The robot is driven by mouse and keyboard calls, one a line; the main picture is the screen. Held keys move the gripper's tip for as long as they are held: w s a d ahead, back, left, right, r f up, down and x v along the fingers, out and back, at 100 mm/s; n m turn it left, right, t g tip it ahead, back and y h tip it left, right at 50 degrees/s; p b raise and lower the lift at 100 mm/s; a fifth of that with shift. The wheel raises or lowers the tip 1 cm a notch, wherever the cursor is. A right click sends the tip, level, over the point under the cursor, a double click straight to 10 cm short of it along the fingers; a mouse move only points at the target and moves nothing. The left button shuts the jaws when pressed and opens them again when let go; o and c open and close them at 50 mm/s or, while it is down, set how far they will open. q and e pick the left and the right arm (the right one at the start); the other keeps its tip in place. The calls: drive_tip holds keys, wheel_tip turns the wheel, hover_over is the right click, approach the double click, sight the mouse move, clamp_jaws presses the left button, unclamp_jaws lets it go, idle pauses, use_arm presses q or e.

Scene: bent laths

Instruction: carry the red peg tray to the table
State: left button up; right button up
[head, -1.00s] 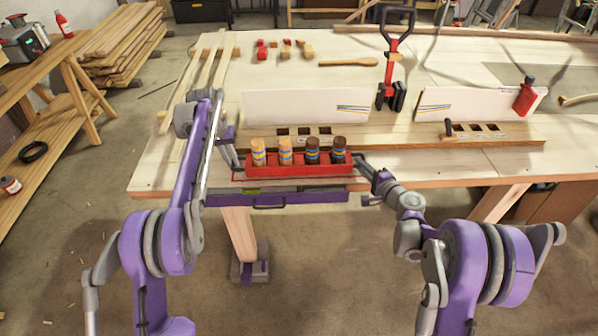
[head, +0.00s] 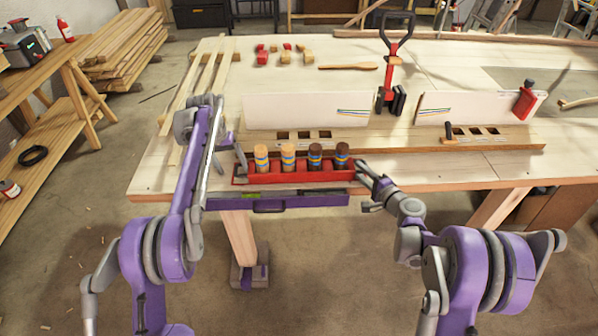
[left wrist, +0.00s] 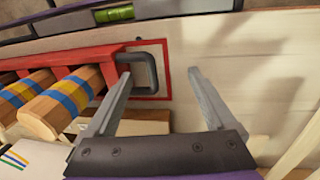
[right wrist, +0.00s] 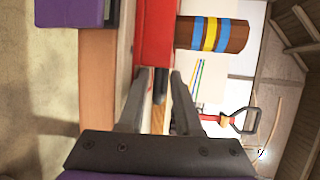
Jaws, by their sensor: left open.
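The red peg tray (head: 300,175) rests on the table (head: 480,172) close to its front edge, upright, with several pegs standing in it. Light pegs (head: 288,158) are on the left, dark brown pegs (head: 315,158) on the right. My left gripper (head: 232,160) is open at the tray's left end. In the left wrist view its spread fingers (left wrist: 158,75) are by the dark left handle (left wrist: 151,68), with a gap to the right finger. My right gripper (head: 366,173) is at the right end. In the right wrist view its fingers (right wrist: 160,78) are close around the dark right handle.
A red outline (left wrist: 166,88) is marked on the tabletop around the tray's end. Behind the tray are a slotted wooden board (head: 400,140), white panels (head: 305,110) and a red-handled tool (head: 391,75). A purple drawer (head: 280,202) is under the front edge.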

drive_tip(key=shift+a, duration=0.1)
use_arm(q)
wheel_tip(320, 180, up, 7)
drive_tip(key=a, duration=0.1)
drive_tip(key=shift+r, duration=0.2)
use_arm(e)
drive_tip(key=v, duration=1.2)
use_arm(q)
drive_tip(key=shift+a, duration=0.1)
drive_tip(key=shift+s, duration=0.1)
